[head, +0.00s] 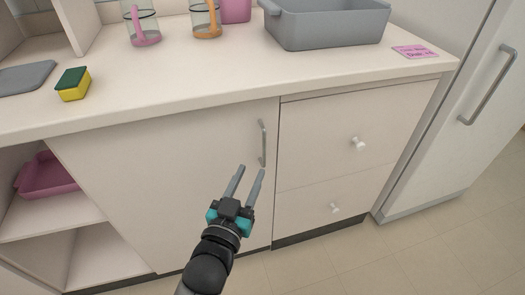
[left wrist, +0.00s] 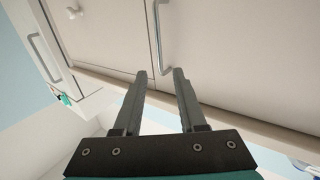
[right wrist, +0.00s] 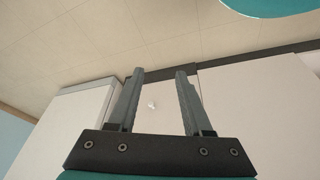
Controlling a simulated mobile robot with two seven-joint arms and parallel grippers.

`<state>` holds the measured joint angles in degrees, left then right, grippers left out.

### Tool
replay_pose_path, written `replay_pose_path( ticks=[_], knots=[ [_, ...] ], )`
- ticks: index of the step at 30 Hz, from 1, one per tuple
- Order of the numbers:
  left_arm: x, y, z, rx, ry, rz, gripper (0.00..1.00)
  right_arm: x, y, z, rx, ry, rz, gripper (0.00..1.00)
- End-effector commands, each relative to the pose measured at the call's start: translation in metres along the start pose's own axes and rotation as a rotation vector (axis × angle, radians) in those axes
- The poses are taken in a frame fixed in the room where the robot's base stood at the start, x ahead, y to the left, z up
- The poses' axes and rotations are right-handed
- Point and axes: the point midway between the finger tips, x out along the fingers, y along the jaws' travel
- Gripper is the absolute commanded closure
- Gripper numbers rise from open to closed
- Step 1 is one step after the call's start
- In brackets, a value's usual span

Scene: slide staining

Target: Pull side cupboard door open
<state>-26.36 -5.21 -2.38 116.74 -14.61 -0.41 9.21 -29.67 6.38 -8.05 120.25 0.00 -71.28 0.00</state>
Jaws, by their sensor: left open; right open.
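The cream cupboard door (head: 170,185) is shut, with a grey vertical bar handle (head: 263,143) near its right edge. My left gripper (head: 250,170) is open and empty, its fingers pointing up toward the handle's lower end. In the left wrist view, the handle (left wrist: 156,35) reaches down to between the fingertips of my left gripper (left wrist: 160,74); I cannot tell whether they touch. My right gripper (right wrist: 159,75) shows only in the right wrist view, open and empty, with a white knob (right wrist: 152,104) beyond its fingers.
Two drawers with white knobs (head: 358,144) adjoin the door on the right, then a white fridge (head: 440,130). Open shelves at left hold a pink tray (head: 48,178). The counter carries a grey basin (head: 325,28) and a sponge (head: 73,84). The floor (head: 345,265) in front is clear.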

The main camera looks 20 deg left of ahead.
Motion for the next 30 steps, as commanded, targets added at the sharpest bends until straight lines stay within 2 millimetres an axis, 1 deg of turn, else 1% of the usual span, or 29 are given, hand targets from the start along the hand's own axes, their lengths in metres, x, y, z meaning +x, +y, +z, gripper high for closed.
replay_pose_path(
  ticks=[1,9,15,18,24,30],
  knots=[
    [0.009,0.0,0.001,0.0,0.004,0.001,0.6,-0.003,0.0,-0.003,0.0,0.011,0.001,0.5],
    [0.05,0.0,0.001,0.001,0.003,0.001,0.6,-0.031,0.001,-0.015,0.002,0.054,0.003,0.5],
    [0.075,0.0,0.001,0.001,0.002,0.001,0.6,-0.05,0.002,-0.02,0.002,0.084,0.005,0.5],
    [0.085,0.0,0.002,0.0,0.0,0.001,0.6,-0.054,-0.001,-0.024,-0.001,0.114,-0.001,0.5],
    [0.095,0.0,0.001,0.0,-0.001,0.001,0.6,-0.059,-0.003,-0.029,-0.003,0.145,-0.006,0.5],
    [0.096,0.0,0.001,0.0,-0.002,0.001,0.6,-0.06,-0.003,-0.03,-0.003,0.15,-0.007,0.5]
  ],
)
